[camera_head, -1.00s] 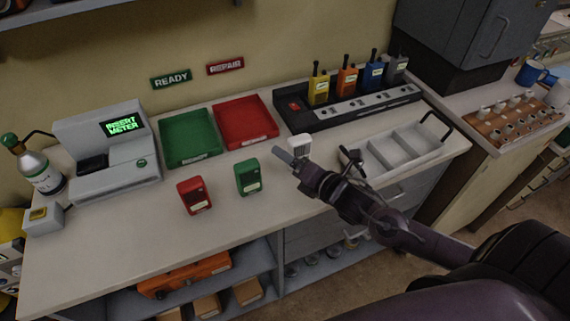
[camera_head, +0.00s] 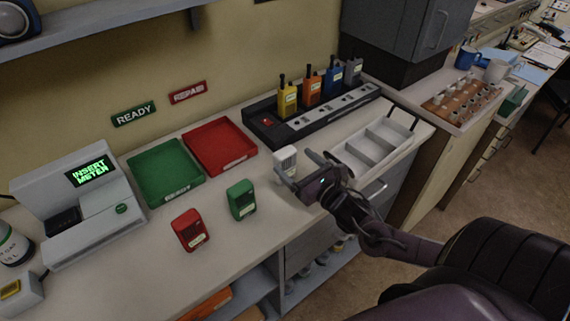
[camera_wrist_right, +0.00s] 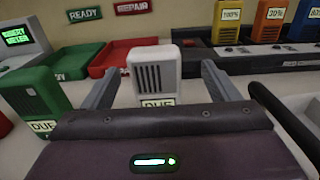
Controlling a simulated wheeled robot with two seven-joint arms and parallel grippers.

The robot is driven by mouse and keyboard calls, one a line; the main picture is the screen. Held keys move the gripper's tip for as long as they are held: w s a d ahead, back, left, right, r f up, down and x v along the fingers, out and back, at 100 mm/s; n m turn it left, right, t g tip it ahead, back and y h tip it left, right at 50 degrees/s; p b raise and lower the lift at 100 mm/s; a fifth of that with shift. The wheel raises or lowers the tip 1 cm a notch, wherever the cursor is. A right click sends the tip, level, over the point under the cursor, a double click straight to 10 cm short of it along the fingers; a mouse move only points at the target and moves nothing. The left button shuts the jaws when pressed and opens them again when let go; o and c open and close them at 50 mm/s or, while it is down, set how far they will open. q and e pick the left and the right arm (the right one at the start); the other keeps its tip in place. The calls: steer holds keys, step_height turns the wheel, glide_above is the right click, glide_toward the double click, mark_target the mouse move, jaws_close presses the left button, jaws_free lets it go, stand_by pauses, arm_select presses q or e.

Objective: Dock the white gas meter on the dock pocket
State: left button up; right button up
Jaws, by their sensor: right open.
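The white gas meter (camera_head: 285,161) stands upright on the counter, right of the green meter. In the right wrist view the white meter (camera_wrist_right: 155,76), with a dark grille and a "DUE" label, stands between and beyond the two fingers. My right gripper (camera_head: 300,170) is open beside the white meter; the same gripper (camera_wrist_right: 157,85) shows its fingers apart, with no grip on the meter. The docking machine (camera_head: 85,205) at the left has a screen reading "INSERT METER". Its dark dock pocket (camera_head: 64,221) looks empty. My left gripper is not in view.
A green meter (camera_head: 240,200) and a red meter (camera_head: 189,230) stand left of the white one. A green tray (camera_head: 172,198) and a red tray (camera_head: 241,165) lie behind. A radio charger (camera_head: 330,118) and a divided white tray (camera_head: 374,143) are at the right.

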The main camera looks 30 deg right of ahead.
mark_target(289, 157)
steer(key=w, duration=0.2)
steer(key=w+a+r+p, duration=0.1)
steer(key=shift+w, duration=0.2)
steer(key=shift+w+f, duration=0.25)
steer(key=shift+w, duration=0.3)
steer(key=shift+c, duration=0.3)
steer(key=shift+r, duration=0.1)
steer(key=c, duration=1.2)
steer(key=shift+c, duration=0.2)
